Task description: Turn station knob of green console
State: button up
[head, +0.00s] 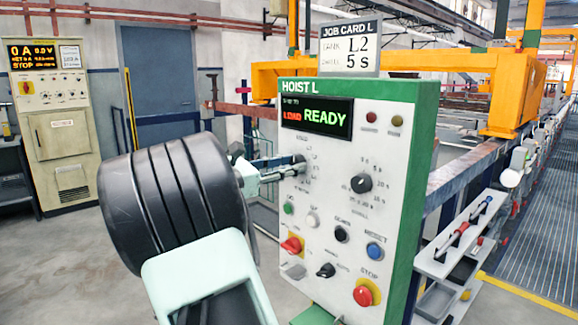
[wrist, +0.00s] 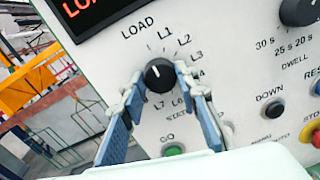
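The green console (head: 412,160) has a white front marked HOIST L, and its display (head: 317,118) reads LOAD READY. The station knob (wrist: 158,74) is black and round. Its white mark points up and slightly left, towards the LOAD label (wrist: 138,27); L1, L2 and L3 follow clockwise. My gripper (wrist: 160,80) reaches the panel with one blue-padded finger on each side of this knob. The fingertips are very close to its sides; I cannot tell if they touch. In the head view my gripper (head: 298,167) hides most of the knob.
The job card (head: 349,48) above the console shows L2 and 5 s. The dwell knob (head: 361,183), a blue reset button (head: 375,251) and a red stop button (head: 366,292) are on the same panel. A beige cabinet (head: 55,130) stands at the far left.

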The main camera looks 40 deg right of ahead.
jog(key=shift+c, duration=1.2)
jog(key=shift+s+m+t+y+b, duration=0.1)
jog(key=shift+m+t+y+b, duration=0.2)
jog(key=shift+m+b, duration=4.55)
jog(key=shift+r+m+p, duration=0.1)
jog(key=shift+m+p, duration=0.6)
jog(key=shift+m, duration=0.25)
